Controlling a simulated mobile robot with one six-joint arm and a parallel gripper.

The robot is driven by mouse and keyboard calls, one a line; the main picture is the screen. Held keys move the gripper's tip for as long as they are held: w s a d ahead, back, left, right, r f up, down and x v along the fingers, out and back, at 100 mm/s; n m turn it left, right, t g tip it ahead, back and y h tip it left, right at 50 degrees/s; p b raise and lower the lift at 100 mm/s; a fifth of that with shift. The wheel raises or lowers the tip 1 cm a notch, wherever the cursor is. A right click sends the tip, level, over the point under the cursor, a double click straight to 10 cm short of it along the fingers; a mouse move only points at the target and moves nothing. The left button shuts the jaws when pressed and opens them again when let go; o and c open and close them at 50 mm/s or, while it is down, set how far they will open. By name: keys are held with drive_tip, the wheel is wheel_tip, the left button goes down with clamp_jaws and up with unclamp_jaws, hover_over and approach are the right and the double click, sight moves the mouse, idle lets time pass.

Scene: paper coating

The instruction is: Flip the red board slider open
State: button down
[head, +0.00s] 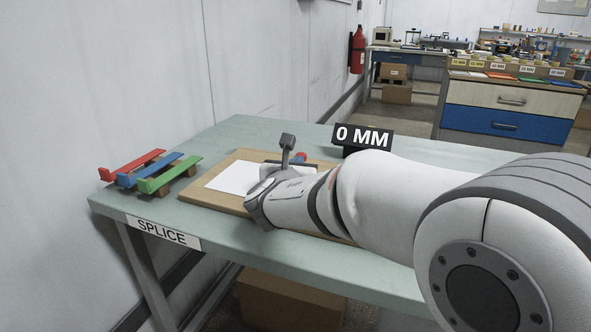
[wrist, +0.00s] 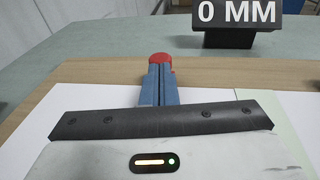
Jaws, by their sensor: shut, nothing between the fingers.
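A wooden board (head: 190,192) with white paper (head: 232,178) lies on the table. A small red rounded part, likely the red slider (head: 301,155), shows at the board's far side. In the wrist view the red slider (wrist: 161,57) stands just beyond my fingertips, which partly cover it. My gripper (wrist: 159,70) is shut and empty, its two blue-grey fingers side by side. I cannot tell whether they touch the red part. In the head view my wrist hides most of the gripper and the board's right part.
Red (head: 135,164), blue (head: 150,170) and green (head: 170,176) bars lie at the table's left end. A black "0 MM" sign (head: 362,138) stands behind the board. The wall runs close along the left. The table (head: 330,270) is clear in front of the board.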

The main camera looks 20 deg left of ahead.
drive_tip(key=w, duration=0.6)
drive_tip(key=shift+d, duration=0.25)
drive_tip(key=shift+w, duration=0.2)
drive_tip(key=shift+r, duration=0.2)
drive_tip(key=shift+s, duration=0.1)
drive_tip(key=shift+s+d+b, duration=0.1)
drive_tip(key=shift+s+b, duration=0.15)
drive_tip(key=shift+b, duration=0.1)
drive_tip(key=s, duration=0.4)
drive_tip(key=s+r+p, duration=0.1)
drive_tip(key=s, duration=0.8)
drive_tip(key=shift+s+d+r, duration=0.2)
drive_tip(key=shift+s+d, duration=0.05)
drive_tip(key=shift+d, duration=0.15)
